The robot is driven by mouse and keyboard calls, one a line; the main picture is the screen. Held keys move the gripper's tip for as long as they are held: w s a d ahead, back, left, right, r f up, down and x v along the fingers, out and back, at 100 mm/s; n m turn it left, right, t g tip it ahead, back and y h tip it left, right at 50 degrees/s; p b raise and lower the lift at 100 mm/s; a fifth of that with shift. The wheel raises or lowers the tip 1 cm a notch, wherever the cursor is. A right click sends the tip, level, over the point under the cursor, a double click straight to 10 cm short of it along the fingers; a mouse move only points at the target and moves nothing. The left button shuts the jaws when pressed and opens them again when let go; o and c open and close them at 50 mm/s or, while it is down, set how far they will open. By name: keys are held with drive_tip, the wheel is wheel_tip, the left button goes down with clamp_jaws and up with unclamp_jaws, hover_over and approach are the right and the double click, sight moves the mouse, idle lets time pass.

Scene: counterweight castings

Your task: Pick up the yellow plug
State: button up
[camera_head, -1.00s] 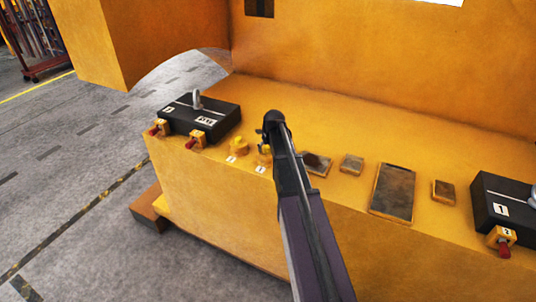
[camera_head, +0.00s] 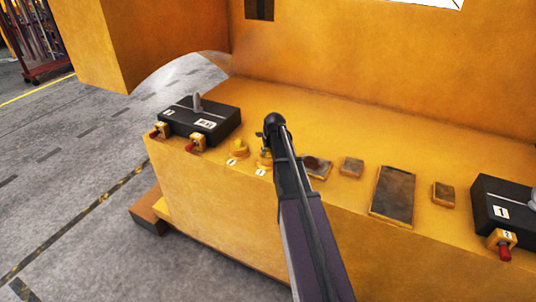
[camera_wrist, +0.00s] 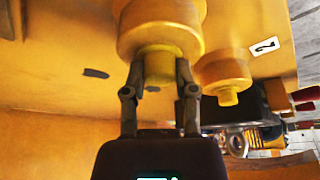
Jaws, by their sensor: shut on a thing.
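The yellow plug (camera_wrist: 158,67) is a stepped round knob. In the wrist view its narrow end sits between the two fingers of my gripper (camera_wrist: 159,82), which is shut on it. The wider body of the plug lies beyond the fingertips. In the head view this plug (camera_head: 265,160) is partly hidden behind my gripper, at the front edge of the yellow casting (camera_head: 300,110). I cannot tell whether it is clear of the surface. A second, similar yellow plug (camera_head: 239,148) stands to its left; it also shows in the wrist view (camera_wrist: 226,78).
Several flat metal plates (camera_head: 393,194) lie to the right. Another black block (camera_head: 503,210) is at the right edge. A yellow wall (camera_head: 380,60) rises behind.

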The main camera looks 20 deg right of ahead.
sight(268, 149)
idle(0.3)
wheel_tip(268, 149, up, 4)
drive_tip(key=p, duration=0.3)
drive_tip(key=shift+f+p, duration=0.2)
drive_tip(key=shift+p, duration=0.15)
drive_tip(key=s+d+r+p, duration=0.1)
drive_tip(key=s+d, duration=0.1)
drive_tip(key=s, duration=1.3)
drive_tip(key=shift+s+d+r, duration=0.15)
drive_tip(key=shift+s+d, duration=0.2)
drive_tip(key=shift+s, duration=0.1)
